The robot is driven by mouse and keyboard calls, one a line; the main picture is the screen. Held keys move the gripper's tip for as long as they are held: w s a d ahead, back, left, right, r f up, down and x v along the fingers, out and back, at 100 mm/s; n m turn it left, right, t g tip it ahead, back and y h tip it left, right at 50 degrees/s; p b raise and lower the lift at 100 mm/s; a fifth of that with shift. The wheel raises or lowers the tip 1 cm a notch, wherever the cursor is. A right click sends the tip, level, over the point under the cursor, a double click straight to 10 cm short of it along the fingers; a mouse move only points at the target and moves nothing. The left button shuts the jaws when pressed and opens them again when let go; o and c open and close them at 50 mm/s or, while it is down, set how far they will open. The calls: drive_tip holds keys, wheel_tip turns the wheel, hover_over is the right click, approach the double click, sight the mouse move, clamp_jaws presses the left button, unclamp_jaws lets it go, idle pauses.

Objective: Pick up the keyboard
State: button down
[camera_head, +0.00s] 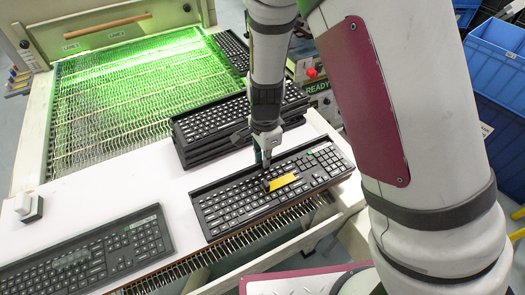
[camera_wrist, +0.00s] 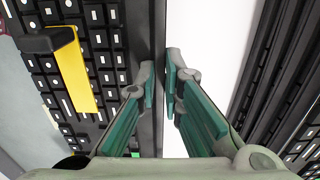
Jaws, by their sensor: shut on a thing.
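A black keyboard (camera_head: 225,208) with white-marked keys lies at the front right of the white table. A yellow strip (camera_head: 283,182) with a dark end lies across its keys and also shows in the wrist view (camera_wrist: 75,75). My gripper (camera_head: 266,160) is at the keyboard's far long edge, near its middle. In the wrist view, my gripper's teal-padded fingers (camera_wrist: 160,80) are shut on the dark rim of the keyboard (camera_wrist: 105,55), one finger on each side. The exact contact is partly hidden. The keyboard appears to be still on the table.
A stack of keyboards (camera_head: 192,130) stands just behind the held one. Another keyboard (camera_head: 90,252) lies at the front left. A green-lit mesh conveyor (camera_head: 130,85) is at the back. A red button (camera_head: 311,73) and blue crates (camera_head: 495,80) are at the right.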

sight(276, 202)
drive_tip(key=s, duration=0.4)
drive_tip(key=s+d, duration=0.1)
drive_tip(key=s, duration=0.3)
drive_tip(key=s+r, duration=0.1)
drive_tip(key=s, duration=0.3)
drive_tip(key=shift+s+d+r, duration=0.1)
drive_tip(key=shift+s+d, duration=0.15)
